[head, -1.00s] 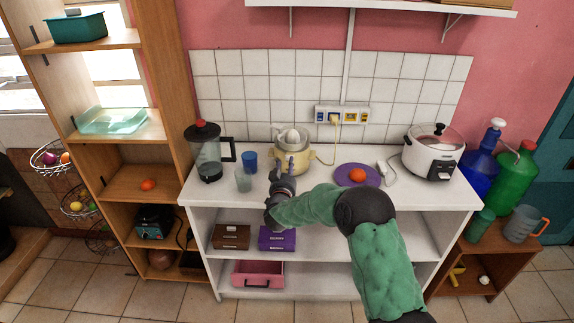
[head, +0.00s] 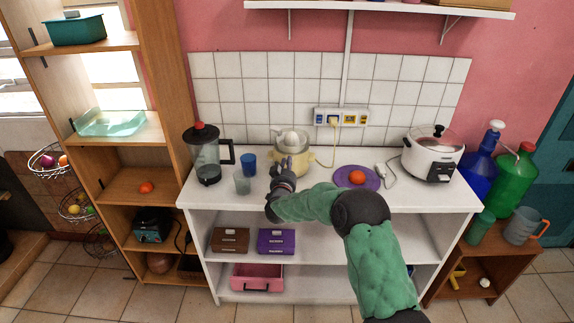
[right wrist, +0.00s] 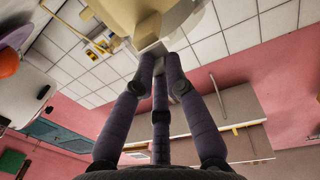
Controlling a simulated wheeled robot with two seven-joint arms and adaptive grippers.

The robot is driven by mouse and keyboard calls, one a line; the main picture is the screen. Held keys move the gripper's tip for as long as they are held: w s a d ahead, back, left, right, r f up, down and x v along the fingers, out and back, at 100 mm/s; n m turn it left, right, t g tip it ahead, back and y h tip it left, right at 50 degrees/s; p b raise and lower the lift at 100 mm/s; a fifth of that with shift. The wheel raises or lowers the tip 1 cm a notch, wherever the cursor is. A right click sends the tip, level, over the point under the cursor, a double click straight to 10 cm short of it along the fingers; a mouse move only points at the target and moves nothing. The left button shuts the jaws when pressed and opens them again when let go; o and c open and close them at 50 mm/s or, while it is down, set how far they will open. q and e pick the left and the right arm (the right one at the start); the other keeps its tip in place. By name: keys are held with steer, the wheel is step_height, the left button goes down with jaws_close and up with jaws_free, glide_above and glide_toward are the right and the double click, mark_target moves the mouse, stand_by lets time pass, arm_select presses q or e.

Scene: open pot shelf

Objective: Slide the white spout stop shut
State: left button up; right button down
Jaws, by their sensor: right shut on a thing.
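A cream-yellow citrus juicer (head: 302,159) with a pale reamer top stands near the back of the white counter. It also shows upside down at the top of the right wrist view (right wrist: 118,14). My right gripper (head: 282,165) is at the front left of the juicer. In the right wrist view its dark fingers (right wrist: 159,56) converge on the small white spout stop (right wrist: 151,48) below the juicer body. The fingers hide most of the stop, so I cannot tell how far it has slid. My left gripper is not in view.
A blue cup (head: 249,163) and a pale cup (head: 242,182) stand left of my right gripper, with a blender (head: 207,158) beyond. The juicer's yellow cord runs to the wall socket.

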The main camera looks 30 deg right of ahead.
steer(key=shift+f+b, duration=0.5)
steer(key=shift+f, duration=0.55)
steer(key=c, duration=1.2)
jaws_free()
steer(key=shift+f, duration=0.1)
steer(key=shift+o, duration=0.2)
steer(key=shift+d, duration=0.1)
steer(key=shift+s, duration=0.1)
steer(key=v, duration=1.2)
